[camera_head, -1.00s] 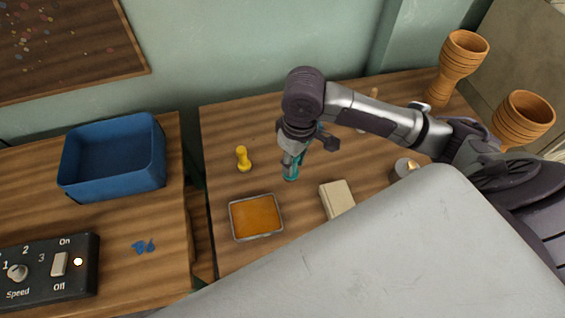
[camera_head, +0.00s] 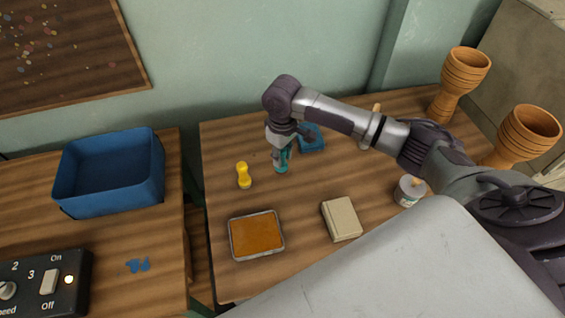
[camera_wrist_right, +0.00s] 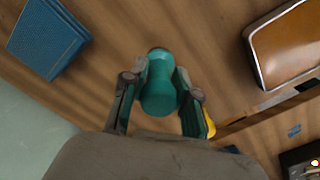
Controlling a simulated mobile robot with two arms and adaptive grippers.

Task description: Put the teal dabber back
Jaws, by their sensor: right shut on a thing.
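The teal dabber (camera_head: 281,167) is in my right gripper (camera_head: 282,152) in the head view, over the left part of the back table. In the right wrist view the teal dabber (camera_wrist_right: 158,90) sits between the two fingers of the right gripper (camera_wrist_right: 160,98), which are shut on it. Whether its lower end touches the table or hangs just above it, I cannot tell. A yellow dabber (camera_head: 243,175) stands to its left on the table. A blue pad or tray (camera_head: 313,140) lies just behind and right of the gripper; it also shows in the wrist view (camera_wrist_right: 47,40). My left gripper is not in view.
An orange-filled tray (camera_head: 232,240), a beige block (camera_head: 342,219) and a white tin (camera_head: 408,192) lie nearer on this table. Goblet drums (camera_head: 458,85) stand at right. A blue bin (camera_head: 110,203) and a switch box (camera_head: 45,290) are on the left table.

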